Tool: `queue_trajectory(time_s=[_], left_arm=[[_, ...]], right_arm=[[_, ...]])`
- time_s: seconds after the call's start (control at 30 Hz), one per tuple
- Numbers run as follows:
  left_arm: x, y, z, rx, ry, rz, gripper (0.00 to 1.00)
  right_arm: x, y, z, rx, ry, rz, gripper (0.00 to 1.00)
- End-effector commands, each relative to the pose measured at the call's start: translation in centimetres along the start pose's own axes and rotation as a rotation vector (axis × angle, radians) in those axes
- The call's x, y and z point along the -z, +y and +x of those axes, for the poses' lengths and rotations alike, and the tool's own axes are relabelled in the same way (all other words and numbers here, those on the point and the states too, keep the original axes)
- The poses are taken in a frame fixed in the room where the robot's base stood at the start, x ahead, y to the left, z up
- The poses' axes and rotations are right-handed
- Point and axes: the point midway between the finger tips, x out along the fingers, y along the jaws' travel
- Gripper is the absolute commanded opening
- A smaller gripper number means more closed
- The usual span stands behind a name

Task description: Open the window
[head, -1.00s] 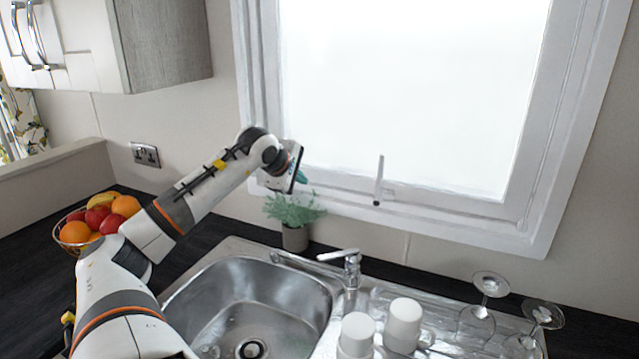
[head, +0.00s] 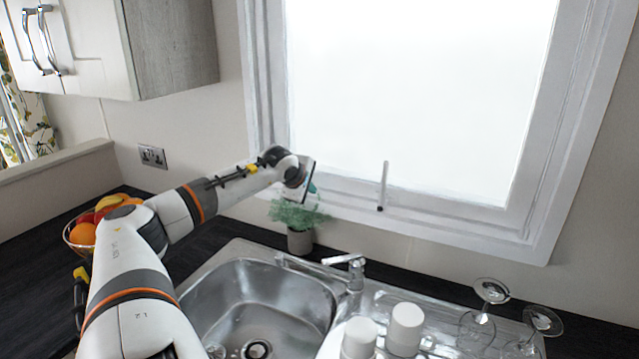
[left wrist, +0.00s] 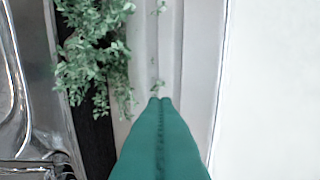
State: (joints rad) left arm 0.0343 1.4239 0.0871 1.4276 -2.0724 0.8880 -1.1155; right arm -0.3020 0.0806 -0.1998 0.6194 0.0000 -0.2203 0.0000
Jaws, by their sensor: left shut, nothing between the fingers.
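The window (head: 420,90) has a white frame and a bright pane and stands above the sink; it looks shut. Its upright white handle (head: 383,186) is at the bottom of the frame. My left gripper (head: 312,188) is in front of the lower left of the window, left of the handle and apart from it. In the left wrist view its green fingers (left wrist: 160,104) are together and empty, pointing along the window frame (left wrist: 185,60). The handle does not show in the left wrist view. My right gripper is in neither view.
A potted plant (head: 300,238) stands just below my left gripper; its leaves (left wrist: 92,50) show in the left wrist view. Near the sink (head: 200,290) are a tap (head: 350,268), two white cups (head: 406,325) and upturned glasses (head: 480,322). A fruit basket (head: 82,235) is at left.

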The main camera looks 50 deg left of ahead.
Motion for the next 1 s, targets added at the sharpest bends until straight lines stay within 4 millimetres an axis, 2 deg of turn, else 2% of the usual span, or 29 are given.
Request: queue_trajectory(time_s=[0.03, 0.27, 0.53, 0.73, 1.0], left_arm=[[-0.2, -0.2, 0.2, 0.000, 0.003, -0.013, 0.00], [0.4, -0.3, 2.1, -0.001, 0.008, -0.005, 0.00], [0.2, -2.0, 4.0, -0.001, 0.005, -0.008, 0.00], [0.2, -2.6, 5.0, -0.002, 0.004, -0.003, 0.00], [0.2, -2.6, 5.3, -0.003, 0.003, 0.000, 0.00]], right_arm=[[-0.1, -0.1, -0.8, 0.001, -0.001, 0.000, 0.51], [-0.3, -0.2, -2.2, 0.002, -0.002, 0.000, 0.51], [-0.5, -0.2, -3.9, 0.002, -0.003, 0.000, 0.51], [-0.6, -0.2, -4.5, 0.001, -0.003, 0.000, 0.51], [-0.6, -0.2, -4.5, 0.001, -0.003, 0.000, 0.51]])
